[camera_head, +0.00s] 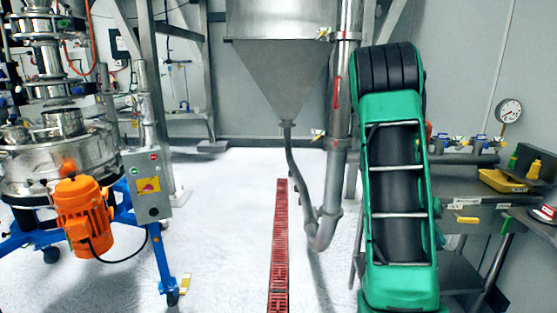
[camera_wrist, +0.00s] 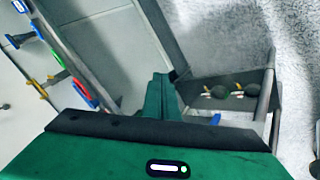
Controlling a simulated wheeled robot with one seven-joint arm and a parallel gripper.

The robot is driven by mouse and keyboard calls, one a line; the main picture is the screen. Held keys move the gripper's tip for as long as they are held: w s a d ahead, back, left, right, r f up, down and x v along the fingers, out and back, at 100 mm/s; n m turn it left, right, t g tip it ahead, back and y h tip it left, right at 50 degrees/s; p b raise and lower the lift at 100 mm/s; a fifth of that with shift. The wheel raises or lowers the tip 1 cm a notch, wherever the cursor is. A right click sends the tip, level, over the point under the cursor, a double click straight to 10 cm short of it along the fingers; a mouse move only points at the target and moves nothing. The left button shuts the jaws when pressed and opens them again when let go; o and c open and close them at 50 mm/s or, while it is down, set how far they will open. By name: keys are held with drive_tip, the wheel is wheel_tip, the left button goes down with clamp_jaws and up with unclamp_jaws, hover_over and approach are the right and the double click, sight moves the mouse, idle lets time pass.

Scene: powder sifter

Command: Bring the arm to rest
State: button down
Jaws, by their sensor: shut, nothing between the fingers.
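My green and black arm (camera_head: 398,190) stands folded upright at the right of the head view, in front of the workbench. My gripper (camera_wrist: 160,97) shows in the wrist view as green fingers close together beyond the black edge of its green body. The fingers are shut with nothing between them. In the head view I cannot make out the gripper. In the wrist view the fingers point toward grey metal framework and the floor, and I see no contact with anything.
The steel sifter (camera_head: 60,150) with its orange motor (camera_head: 84,217) and control box (camera_head: 147,185) stands on a blue wheeled frame at left. A hopper (camera_head: 280,65) hangs at the back. A workbench (camera_head: 465,185) with a yellow tray (camera_head: 503,181) is at right. White floor (camera_head: 225,230) lies open between.

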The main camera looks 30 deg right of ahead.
drive_tip(key=w+a+r+n+t+y, duration=0.1)
drive_tip(key=a+r+n+t+y, duration=0.1)
drive_tip(key=a, duration=0.8)
drive_tip(key=w+a+r+n+t+y, duration=0.1)
drive_tip(key=a+r+t+y, duration=0.15)
drive_tip(key=a, duration=0.65)
drive_tip(key=s+a+r+n+y, duration=0.1)
drive_tip(key=s+a+n, duration=0.1)
drive_tip(key=a, duration=0.7)
drive_tip(key=s+a+r+n+y, duration=0.1)
drive_tip(key=s+a+r+n, duration=0.1)
drive_tip(key=a, duration=0.7)
drive_tip(key=shift+s+a+n+t, duration=0.4)
drive_tip(key=shift+s+n, duration=0.1)
drive_tip(key=shift+s, duration=0.55)
